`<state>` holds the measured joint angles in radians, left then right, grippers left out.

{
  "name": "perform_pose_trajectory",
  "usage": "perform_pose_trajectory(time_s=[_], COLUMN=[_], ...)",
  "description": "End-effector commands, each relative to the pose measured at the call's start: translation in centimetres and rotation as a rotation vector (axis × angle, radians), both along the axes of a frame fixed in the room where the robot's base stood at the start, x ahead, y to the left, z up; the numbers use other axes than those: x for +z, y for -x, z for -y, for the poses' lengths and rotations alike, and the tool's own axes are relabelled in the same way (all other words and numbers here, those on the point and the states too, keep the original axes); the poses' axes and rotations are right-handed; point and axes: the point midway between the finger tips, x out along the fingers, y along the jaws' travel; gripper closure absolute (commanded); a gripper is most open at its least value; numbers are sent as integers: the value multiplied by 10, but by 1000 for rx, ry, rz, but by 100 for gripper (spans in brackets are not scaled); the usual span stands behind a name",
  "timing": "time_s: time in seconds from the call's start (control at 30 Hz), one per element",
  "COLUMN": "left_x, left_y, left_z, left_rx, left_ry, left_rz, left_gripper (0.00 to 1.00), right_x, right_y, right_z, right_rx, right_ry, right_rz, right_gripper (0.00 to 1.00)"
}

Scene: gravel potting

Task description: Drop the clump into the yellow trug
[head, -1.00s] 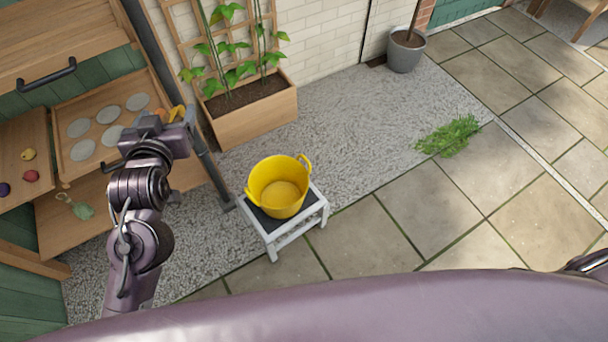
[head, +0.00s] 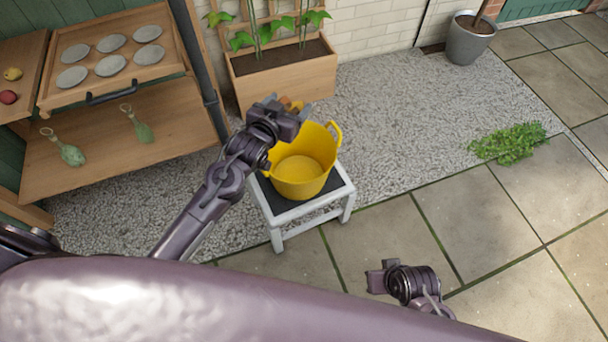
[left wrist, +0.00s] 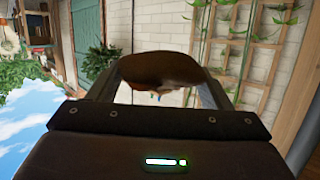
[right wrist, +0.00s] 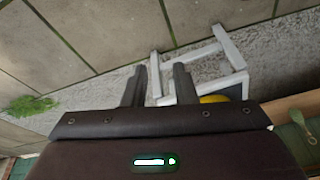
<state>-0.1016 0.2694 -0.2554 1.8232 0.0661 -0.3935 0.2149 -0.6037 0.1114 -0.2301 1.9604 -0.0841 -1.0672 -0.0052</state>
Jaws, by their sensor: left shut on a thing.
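The yellow trug (head: 318,165) stands upright on a small white stool with a dark top, its inside looking empty where it shows. My left gripper (head: 291,108) is at the trug's back left rim in the head view and overlaps it; its height over the rim is hard to tell. It is shut on the brown clump (left wrist: 160,68), which fills the space between its fingers in the left wrist view; only a bit of orange-brown shows past the gripper in the head view. My right gripper (right wrist: 158,82) is open and empty, right of the stool.
The white stool (head: 279,241) stands on gravel by the paving. A wooden planter (head: 285,85) with climbing plants stands behind the trug. A shelf rack with a dark post (head: 205,80) is at left. A leafy green clump (head: 512,143) lies on the ground at right.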

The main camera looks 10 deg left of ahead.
Motion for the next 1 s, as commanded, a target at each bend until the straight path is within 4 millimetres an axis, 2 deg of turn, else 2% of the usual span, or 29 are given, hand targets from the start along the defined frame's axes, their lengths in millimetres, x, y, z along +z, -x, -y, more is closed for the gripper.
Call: perform_pose_trajectory(time_s=[0.03,0.1,0.23,0.47,0.7,1.0], left_x=[-31,-50,-74,-89,-110,-115], left_y=[-5,-10,-18,-22,-21,-21], left_z=[-1,-1,-2,-3,-3,-3], left_rx=[-6,-14,-24,-32,-32,-31], left_ry=[2,5,13,18,18,18], left_rz=[-1,-5,-10,-13,-15,-15], left_gripper=[50,50,50,50,50,50], right_x=[-6,4,20,31,24,53], right_y=[-2,-3,-4,-4,-12,-49], right_z=[-2,-4,-5,-8,-32,-48], right_rx=[7,13,22,32,67,63], right_ry=[-4,-7,-10,-20,-91,-170], right_rz=[13,23,37,59,176,384], right_gripper=[75,75,75,75,75,75])
